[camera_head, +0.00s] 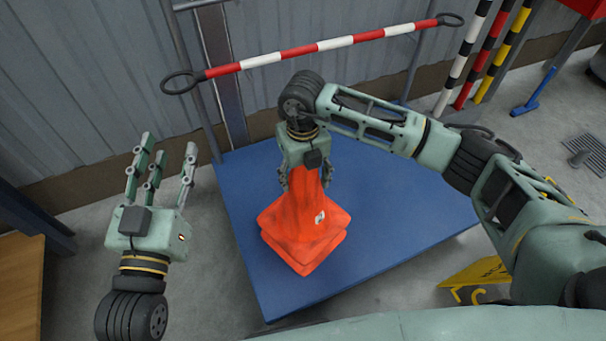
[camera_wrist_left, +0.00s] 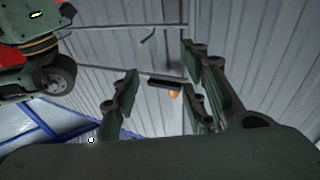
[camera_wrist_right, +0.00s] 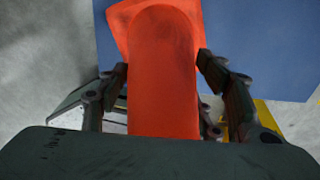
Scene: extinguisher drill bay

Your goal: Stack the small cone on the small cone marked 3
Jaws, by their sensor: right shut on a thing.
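On the blue platform (camera_head: 400,228) stands an orange cone (camera_head: 304,208), with a white marked label low on its side. I cannot read the label. A second square base edge (camera_head: 308,262) shows directly beneath its base, so two cones appear nested. The lower one's body is hidden. My right gripper (camera_head: 304,182) points down and is shut on the upper cone near its top. In the right wrist view the cone (camera_wrist_right: 163,75) fills the space between the fingers. My left gripper (camera_head: 160,165) is open and empty, fingers up, left of the platform.
A red-and-white barred rail (camera_head: 320,46) spans the platform's back. Striped posts (camera_head: 480,55) stand at the back right. A yellow sign (camera_head: 476,276) lies at the right front. A wooden surface (camera_head: 20,285) is at far left. The platform's right side is clear.

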